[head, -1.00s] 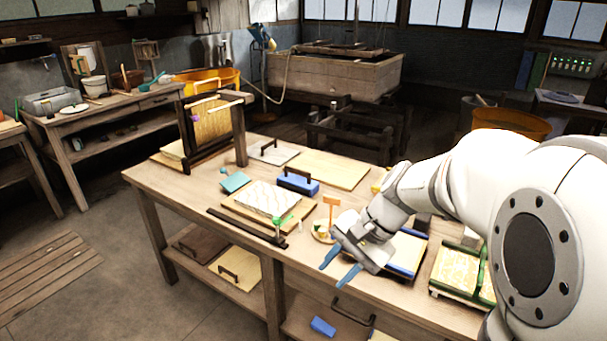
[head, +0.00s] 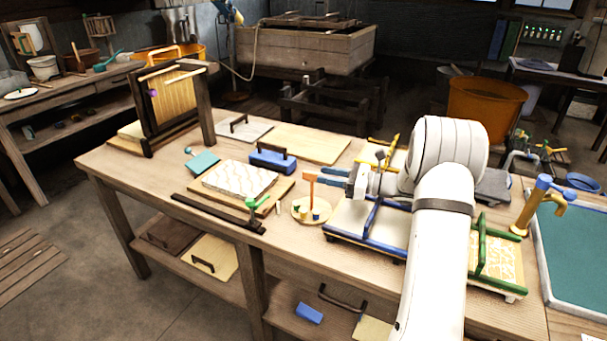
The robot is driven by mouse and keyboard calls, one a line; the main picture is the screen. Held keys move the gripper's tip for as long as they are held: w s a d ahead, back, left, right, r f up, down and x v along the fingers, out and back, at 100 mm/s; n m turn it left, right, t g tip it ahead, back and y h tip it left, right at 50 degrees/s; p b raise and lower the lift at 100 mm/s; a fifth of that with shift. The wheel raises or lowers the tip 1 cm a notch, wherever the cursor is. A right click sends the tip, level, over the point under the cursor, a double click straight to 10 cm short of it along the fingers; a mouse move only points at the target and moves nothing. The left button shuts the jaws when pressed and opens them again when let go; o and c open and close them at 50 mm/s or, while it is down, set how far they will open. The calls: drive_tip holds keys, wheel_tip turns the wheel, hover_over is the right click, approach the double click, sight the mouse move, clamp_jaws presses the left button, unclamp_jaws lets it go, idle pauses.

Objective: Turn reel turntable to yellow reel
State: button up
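The reel turntable (head: 299,216) is a small round wooden disc on the workbench, with an orange upright post topped by a crossbar (head: 311,178). Small coloured reels stand on it; a blue one (head: 316,215) shows at the front, and a yellowish piece is beside it, too small to identify surely. My gripper (head: 319,174) has two blue fingers pointing left, with a gap between them. Its fingertips are at the post's crossbar in the picture; I cannot tell whether they touch it.
A blue-framed tray (head: 345,220) lies under my arm, right of the turntable. A green clamp (head: 258,205) and a white patterned sheet on a board (head: 240,178) are to the left. A blue block with a handle (head: 272,160) stands behind. A green-framed mould (head: 505,270) is at right.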

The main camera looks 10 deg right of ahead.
sight(306, 171)
drive_tip(key=x, duration=0.6)
drive_tip(key=shift+a, duration=0.4)
clamp_jaws()
